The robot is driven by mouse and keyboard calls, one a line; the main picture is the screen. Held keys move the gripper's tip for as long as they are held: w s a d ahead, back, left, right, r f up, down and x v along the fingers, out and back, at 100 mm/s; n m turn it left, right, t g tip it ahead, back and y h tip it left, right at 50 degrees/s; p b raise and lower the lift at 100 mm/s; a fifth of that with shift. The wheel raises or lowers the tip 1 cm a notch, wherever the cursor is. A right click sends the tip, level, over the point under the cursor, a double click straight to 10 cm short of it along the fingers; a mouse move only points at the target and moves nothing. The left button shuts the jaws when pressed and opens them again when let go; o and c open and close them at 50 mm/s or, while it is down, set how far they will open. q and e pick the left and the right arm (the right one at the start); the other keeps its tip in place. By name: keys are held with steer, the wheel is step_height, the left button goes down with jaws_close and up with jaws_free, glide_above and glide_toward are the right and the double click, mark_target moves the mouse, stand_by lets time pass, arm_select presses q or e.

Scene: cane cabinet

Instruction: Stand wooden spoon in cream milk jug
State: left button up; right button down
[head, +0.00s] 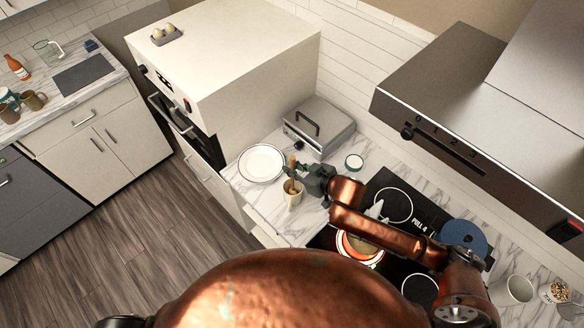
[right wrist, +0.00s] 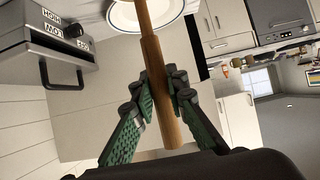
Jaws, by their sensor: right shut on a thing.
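The right wrist view shows the spoon's handle (right wrist: 154,68) between the green-padded fingers of the right gripper (right wrist: 163,92). The jug does not show in the wrist view. My left gripper is not in view.
A white plate (head: 261,163) lies left of the jug, and a grey contact grill (head: 319,128) stands behind. The black hob (head: 392,189) with a pan lies under my right arm. A range hood (head: 440,110) overhangs it.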

steer(key=shift+f+b, duration=0.3)
steer(key=shift+f, duration=0.35)
steer(key=c, duration=1.8)
jaws_free()
steer(key=v, duration=1.2)
steer(key=shift+f, duration=0.1)
steer(key=shift+s+f, duration=0.1)
